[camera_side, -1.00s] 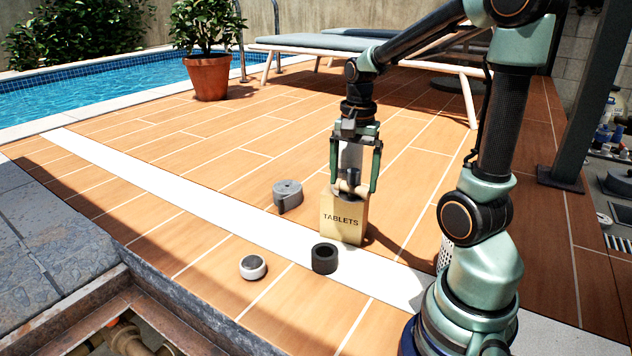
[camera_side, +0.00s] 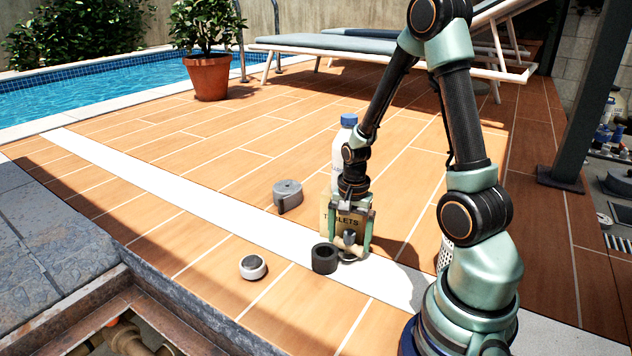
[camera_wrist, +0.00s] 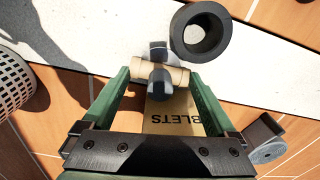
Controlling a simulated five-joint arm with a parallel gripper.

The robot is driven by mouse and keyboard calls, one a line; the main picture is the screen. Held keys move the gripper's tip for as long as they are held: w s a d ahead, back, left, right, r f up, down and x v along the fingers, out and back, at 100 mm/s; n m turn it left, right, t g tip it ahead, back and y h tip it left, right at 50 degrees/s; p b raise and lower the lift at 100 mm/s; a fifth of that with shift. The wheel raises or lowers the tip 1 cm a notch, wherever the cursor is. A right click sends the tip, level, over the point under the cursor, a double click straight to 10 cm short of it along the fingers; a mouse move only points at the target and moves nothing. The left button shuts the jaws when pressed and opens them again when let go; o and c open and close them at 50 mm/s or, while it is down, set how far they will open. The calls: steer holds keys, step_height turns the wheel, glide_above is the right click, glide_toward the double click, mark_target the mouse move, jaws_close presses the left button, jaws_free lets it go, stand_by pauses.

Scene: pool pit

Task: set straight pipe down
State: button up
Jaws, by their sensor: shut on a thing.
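A tan straight pipe (camera_side: 345,244), lying level with a dark grey, knob-like part across its middle, is between the fingers of my gripper (camera_side: 350,243). In the wrist view the pipe (camera_wrist: 176,74) spans the gap between the green fingers of my gripper (camera_wrist: 160,76), which are shut on it. It is low over the pale strip of the deck, in front of the tablets box. I cannot tell whether it touches the floor. A black ring (camera_side: 324,258) lies just left of it; in the wrist view the ring (camera_wrist: 201,30) is above right of the pipe.
The tablets box (camera_side: 327,212) stands close behind my gripper, with a white, blue-capped bottle (camera_side: 346,140) behind it. A grey coiled reel (camera_side: 287,195) and a pale ring (camera_side: 253,267) lie to the left. A perforated basket (camera_wrist: 15,85) is at the wrist view's left. An open pit lies front left.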

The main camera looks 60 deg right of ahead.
steer(key=shift+f, duration=0.25)
steer(key=shift+f, duration=0.1)
steer(key=o, duration=1.3)
steer(key=shift+c, duration=0.2)
